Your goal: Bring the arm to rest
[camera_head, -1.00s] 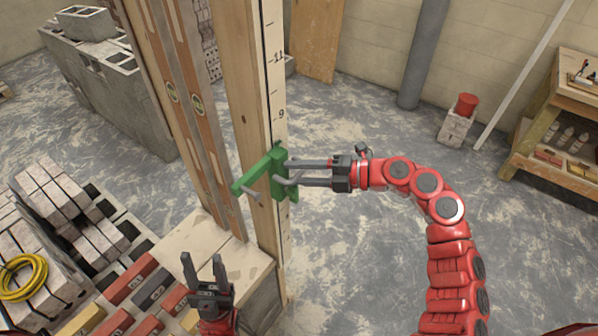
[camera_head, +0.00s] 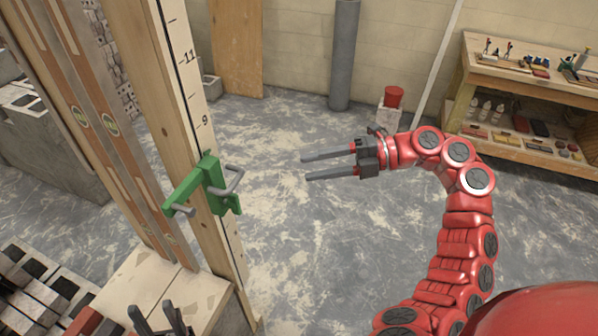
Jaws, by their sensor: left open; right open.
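My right arm (camera_head: 465,220) is red and curves up from the lower right. Its gripper (camera_head: 305,167) is open and empty, with both fingers pointing left. A clear gap lies between its fingertips and the green clamp (camera_head: 217,188), which has a grey handle and sits on the marked wooden post (camera_head: 178,90). My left gripper (camera_head: 155,318) shows at the bottom edge, open, fingers up, in front of the block base of the post. Its lower part is cut off by the frame.
A wooden workbench (camera_head: 540,72) with tools stands at the back right. A grey pipe (camera_head: 343,55) and a red bucket on a block (camera_head: 393,97) stand by the wall. Bricks and blocks (camera_head: 35,300) lie at the lower left. The floor between post and bench is clear.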

